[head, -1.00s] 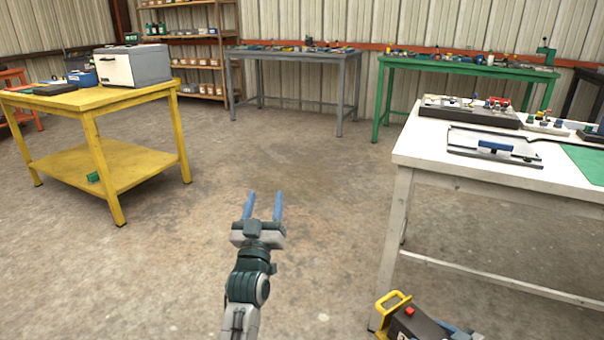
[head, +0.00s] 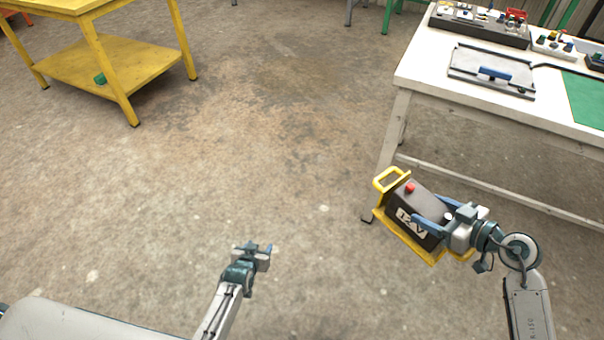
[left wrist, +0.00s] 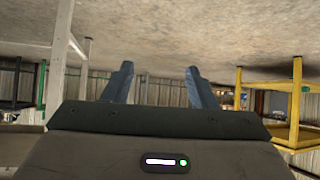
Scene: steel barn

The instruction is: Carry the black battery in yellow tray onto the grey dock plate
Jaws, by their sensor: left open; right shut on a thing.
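The black battery (head: 424,199) has a 12V label and a red cap. It sits in a yellow tray (head: 405,240) with a raised handle (head: 388,179), held out in front of the white table, lower than its top. My right gripper (head: 428,225) is shut on it, blue fingers against its right side; their exact contact is unclear. A flat grey plate (head: 470,66) with a blue handle, apparently the dock plate, lies on the white table. My left gripper (head: 258,252) is open and empty over the floor; its parted blue fingers show in the left wrist view (left wrist: 160,84).
The white table (head: 430,88) also bears a grey panel of parts (head: 480,27) behind the plate and a green mat (head: 585,98) to its right. A yellow table (head: 90,70) stands at the left. The floor between the tables is clear.

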